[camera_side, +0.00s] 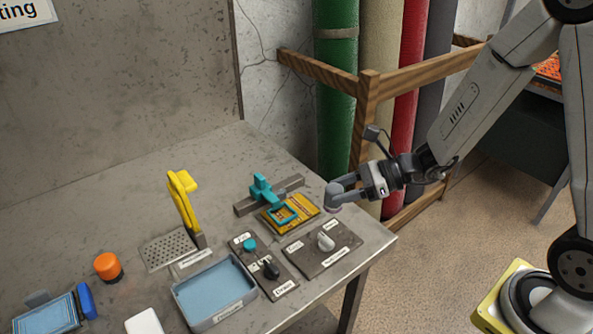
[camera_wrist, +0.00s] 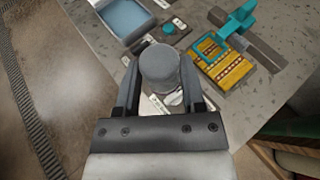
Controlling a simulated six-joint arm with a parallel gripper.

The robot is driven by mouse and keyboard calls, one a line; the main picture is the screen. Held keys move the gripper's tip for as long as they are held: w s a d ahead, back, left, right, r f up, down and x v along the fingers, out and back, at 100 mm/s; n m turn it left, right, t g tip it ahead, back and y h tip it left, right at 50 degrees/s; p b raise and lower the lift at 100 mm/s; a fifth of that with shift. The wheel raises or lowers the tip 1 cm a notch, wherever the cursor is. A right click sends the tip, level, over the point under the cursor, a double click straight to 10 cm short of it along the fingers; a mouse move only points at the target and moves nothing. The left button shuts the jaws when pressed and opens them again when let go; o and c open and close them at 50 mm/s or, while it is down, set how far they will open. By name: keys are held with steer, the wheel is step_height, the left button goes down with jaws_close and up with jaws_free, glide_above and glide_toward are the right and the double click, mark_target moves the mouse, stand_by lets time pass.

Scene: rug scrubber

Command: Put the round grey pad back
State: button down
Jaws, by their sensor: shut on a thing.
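The round grey pad (camera_side: 333,196) is between the fingers of my gripper (camera_side: 341,190), which is shut on it, in the side view. It is held in the air near the right edge of the table, above the dark plate with the pale knob (camera_side: 326,241). In the wrist view the pad (camera_wrist: 158,62) is a grey cylinder between the two dark fingers of my gripper (camera_wrist: 160,80), covering much of the plate under it. Its underside looks pinkish in the side view. I cannot tell which place on the table belongs to the pad.
A patterned yellow rug piece (camera_side: 290,213) lies under a teal frame (camera_side: 262,190). A second plate (camera_side: 264,268) with teal and black knobs, a blue tray (camera_side: 214,292), a yellow-handled tool (camera_side: 184,205) and an orange knob (camera_side: 107,265) stand leftward. A wooden rack (camera_side: 367,110) is behind.

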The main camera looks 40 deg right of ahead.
steer(key=s+d+f+m+t+h, duration=0.1)
steer(key=d, duration=1)
steer(key=shift+s+d+f+m+t, duration=0.2)
steer(key=shift+d+f+m+t, duration=0.1)
steer(key=shift+f+m, duration=0.1)
steer(key=w+f, duration=0.2)
steer(key=w, duration=0.2)
steer(key=w+f, duration=0.3)
steer(key=w, duration=0.1)
steer(key=w+f, duration=0.3)
steer(key=w, duration=0.1)
steer(key=shift+w+d+f, duration=0.25)
steer(key=shift+w+d, duration=0.15)
steer(key=shift+w+f, duration=0.35)
